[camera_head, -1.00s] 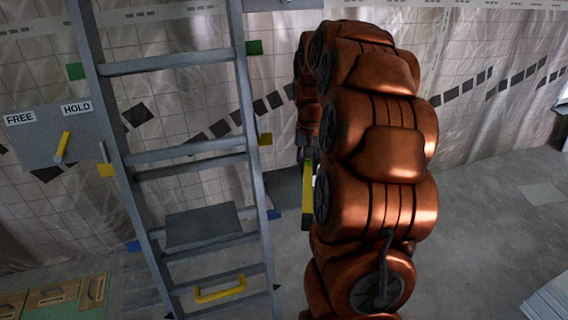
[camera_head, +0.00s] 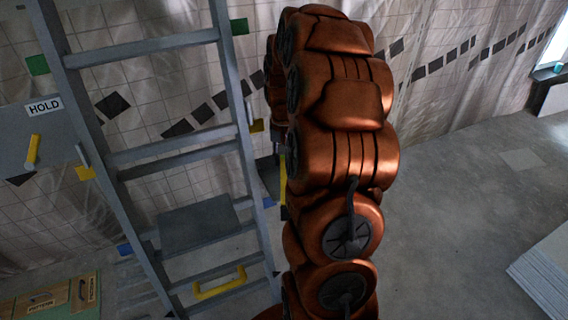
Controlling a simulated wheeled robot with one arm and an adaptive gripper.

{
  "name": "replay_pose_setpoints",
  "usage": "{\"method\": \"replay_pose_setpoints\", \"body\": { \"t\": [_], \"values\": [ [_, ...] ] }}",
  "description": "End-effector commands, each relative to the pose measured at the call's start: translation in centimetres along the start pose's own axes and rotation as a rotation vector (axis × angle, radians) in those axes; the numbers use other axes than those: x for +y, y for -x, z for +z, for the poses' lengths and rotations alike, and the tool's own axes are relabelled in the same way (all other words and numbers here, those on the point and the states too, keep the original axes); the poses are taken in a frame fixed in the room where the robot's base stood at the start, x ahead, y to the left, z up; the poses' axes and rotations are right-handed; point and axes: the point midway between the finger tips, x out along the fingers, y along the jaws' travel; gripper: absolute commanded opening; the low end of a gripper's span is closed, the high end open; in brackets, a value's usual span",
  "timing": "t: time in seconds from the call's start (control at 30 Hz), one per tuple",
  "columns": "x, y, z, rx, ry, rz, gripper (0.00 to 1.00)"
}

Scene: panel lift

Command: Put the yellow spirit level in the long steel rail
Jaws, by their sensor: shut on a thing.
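The yellow spirit level (camera_head: 283,178) shows only as a thin upright strip at the left edge of my orange arm. The arm hides most of it. My gripper (camera_head: 279,150) is also mostly hidden behind the arm; a small grey part shows just above the level, and it is shut on the level. A tall grey ladder-like steel frame (camera_head: 236,95) stands to the left of the level. I cannot tell which piece is the long steel rail.
The frame carries a grey plate (camera_head: 198,228) and a yellow handle (camera_head: 219,284). A grey board marked HOLD (camera_head: 20,125) has a yellow lever (camera_head: 33,151). Labelled boxes (camera_head: 55,300) lie lower left. White panels (camera_head: 545,268) lie lower right.

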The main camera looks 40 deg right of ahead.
Motion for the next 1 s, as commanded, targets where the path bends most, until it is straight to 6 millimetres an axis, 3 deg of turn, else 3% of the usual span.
{"method": "replay_pose_setpoints", "body": {
  "t": [0.2,0.6,0.63,0.83,1.0],
  "values": [
    [0.1,-2.7,0.0,-0.001,-0.001,0.001,0.00],
    [0.0,-3.2,-0.1,0.001,-0.001,0.000,0.00],
    [0.0,-3.1,-0.1,0.001,-0.001,0.000,0.25],
    [0.0,-3.1,0.0,0.001,-0.001,0.000,0.46],
    [0.0,-3.1,0.0,0.000,-0.001,0.000,0.47]
  ]
}}
